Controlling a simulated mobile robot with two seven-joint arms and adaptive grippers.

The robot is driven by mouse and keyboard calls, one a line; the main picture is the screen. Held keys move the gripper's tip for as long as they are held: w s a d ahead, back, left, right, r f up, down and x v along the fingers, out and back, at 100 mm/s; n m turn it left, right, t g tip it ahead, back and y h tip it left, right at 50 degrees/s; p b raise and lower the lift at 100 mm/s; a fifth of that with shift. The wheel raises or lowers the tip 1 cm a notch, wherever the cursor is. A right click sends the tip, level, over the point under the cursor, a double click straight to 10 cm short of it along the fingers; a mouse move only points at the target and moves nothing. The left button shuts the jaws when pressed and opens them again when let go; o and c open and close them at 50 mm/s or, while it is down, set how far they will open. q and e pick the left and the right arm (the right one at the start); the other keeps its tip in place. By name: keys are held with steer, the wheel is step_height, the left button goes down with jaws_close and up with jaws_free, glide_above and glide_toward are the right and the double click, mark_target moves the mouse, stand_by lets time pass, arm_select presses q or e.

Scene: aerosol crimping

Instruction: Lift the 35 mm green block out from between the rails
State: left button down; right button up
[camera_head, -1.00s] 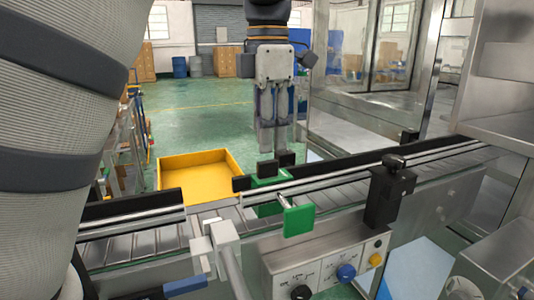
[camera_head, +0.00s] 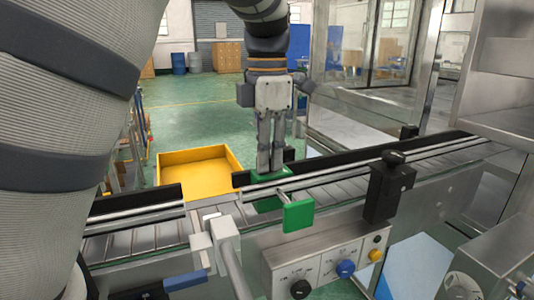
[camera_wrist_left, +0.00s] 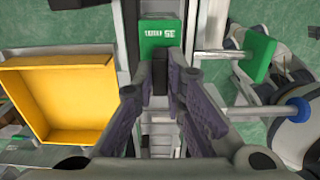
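The green block (camera_head: 264,204) sits between the rails of the conveyor, its top at the height of the rails. In the left wrist view its green top (camera_wrist_left: 161,34), with white marking, lies just beyond the fingertips. My left gripper (camera_head: 270,172) points straight down with its fingertips at the block's top; it also shows in the left wrist view (camera_wrist_left: 161,62). Its fingers are close together with a narrow gap. Whether they grip the block I cannot tell, as the contact is hidden.
A green plate (camera_head: 298,215) on a rod stands in front of the near rail. A yellow tray (camera_head: 200,158) lies behind the conveyor (camera_head: 135,240). A black clamp (camera_head: 388,190) rises on the right, above a control box (camera_head: 320,268) with knobs.

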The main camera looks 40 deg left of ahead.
arm_select(q)
steer(key=shift+r, duration=0.1)
step_height(320, 180, up, 10)
stand_by(1.0)
stand_by(0.4)
